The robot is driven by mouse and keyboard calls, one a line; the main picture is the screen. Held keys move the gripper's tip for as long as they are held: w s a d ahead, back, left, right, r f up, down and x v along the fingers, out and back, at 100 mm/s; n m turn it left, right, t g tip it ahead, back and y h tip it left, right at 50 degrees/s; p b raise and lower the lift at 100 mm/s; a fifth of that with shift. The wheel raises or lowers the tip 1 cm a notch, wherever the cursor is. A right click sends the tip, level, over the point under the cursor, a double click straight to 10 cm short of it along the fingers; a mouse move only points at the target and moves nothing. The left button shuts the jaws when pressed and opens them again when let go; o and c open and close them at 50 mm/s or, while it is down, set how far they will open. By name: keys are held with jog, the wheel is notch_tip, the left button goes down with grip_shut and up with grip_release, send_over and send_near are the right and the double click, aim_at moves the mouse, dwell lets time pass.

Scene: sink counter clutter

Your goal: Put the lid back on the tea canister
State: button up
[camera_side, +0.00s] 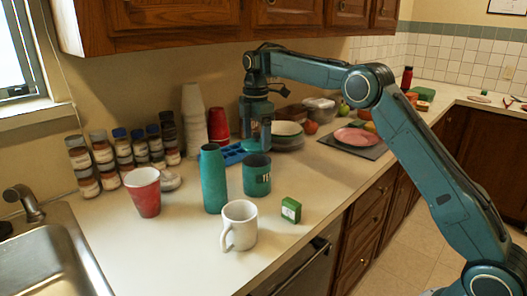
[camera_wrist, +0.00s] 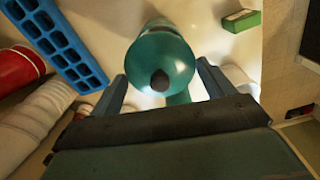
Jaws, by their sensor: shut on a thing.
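The tea canister (camera_side: 257,176) is a teal cylinder with a small label, upright on the counter right of a taller teal bottle (camera_side: 213,178). My gripper (camera_side: 257,140) points down above and just behind the canister in the side view. In the wrist view my gripper (camera_wrist: 162,80) is shut on the lid (camera_wrist: 152,54), a round teal disc with a dark knob. The lid shows only partly in the side view (camera_side: 250,145), close to canister-rim height. Whether it touches the rim cannot be told. Another teal shape shows behind the lid in the wrist view, partly hidden.
A white mug (camera_side: 239,224) and green box (camera_side: 291,209) stand in front. A red cup (camera_side: 144,191) is at left. A blue tray (camera_side: 232,153), stacked white cups (camera_side: 194,120) and bowls (camera_side: 287,134) crowd behind. The front counter right of the box is clear.

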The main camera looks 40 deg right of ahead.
jog(key=shift+f, duration=1.8)
jog(key=shift+f, duration=0.2)
dwell(1.0)
jog(key=o, duration=0.9)
jog(key=shift+r, duration=0.2)
jog(key=shift+r, duration=3.3)
